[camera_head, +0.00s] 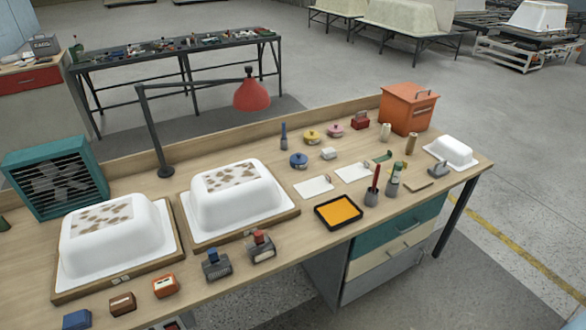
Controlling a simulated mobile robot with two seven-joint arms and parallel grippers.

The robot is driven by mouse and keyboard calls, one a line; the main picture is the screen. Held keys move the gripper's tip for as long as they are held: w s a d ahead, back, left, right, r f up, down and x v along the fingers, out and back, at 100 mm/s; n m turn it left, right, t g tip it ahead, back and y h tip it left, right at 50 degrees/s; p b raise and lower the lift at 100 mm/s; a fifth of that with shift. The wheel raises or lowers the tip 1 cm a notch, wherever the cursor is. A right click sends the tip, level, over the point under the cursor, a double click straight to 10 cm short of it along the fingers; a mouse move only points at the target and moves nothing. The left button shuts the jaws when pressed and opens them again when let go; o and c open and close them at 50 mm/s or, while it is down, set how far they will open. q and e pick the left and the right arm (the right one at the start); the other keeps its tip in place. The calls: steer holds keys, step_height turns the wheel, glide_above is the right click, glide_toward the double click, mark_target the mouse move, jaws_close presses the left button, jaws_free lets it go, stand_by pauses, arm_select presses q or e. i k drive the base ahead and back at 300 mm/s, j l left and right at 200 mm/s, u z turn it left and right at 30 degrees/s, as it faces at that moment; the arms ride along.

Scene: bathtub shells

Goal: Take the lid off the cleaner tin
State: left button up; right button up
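Three low round tins with small knobs on top stand on the workbench (330,222): a blue tin (298,161), a yellow tin (312,137) and a pink tin (335,130). They sit upright and apart, near the back middle, and look closed. No label is readable, so I cannot tell which one is the cleaner tin. Neither of my grippers is in view.
A red lamp (252,95) stands behind two white tub shells (115,240) (236,200). A dark bottle (284,137), white block (328,153), red box (361,121) and white cards (313,187) surround the tins. An orange tray (339,212) lies in front. An orange box (408,108) stands back right.

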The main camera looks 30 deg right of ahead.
mark_target(298, 159)
steer(key=l+u, duration=0.15)
steer(key=l, duration=0.4)
steer(key=l+u, duration=0.2)
steer(key=l, duration=0.3)
steer(key=k+l+u, duration=0.15)
steer(key=l, duration=0.4)
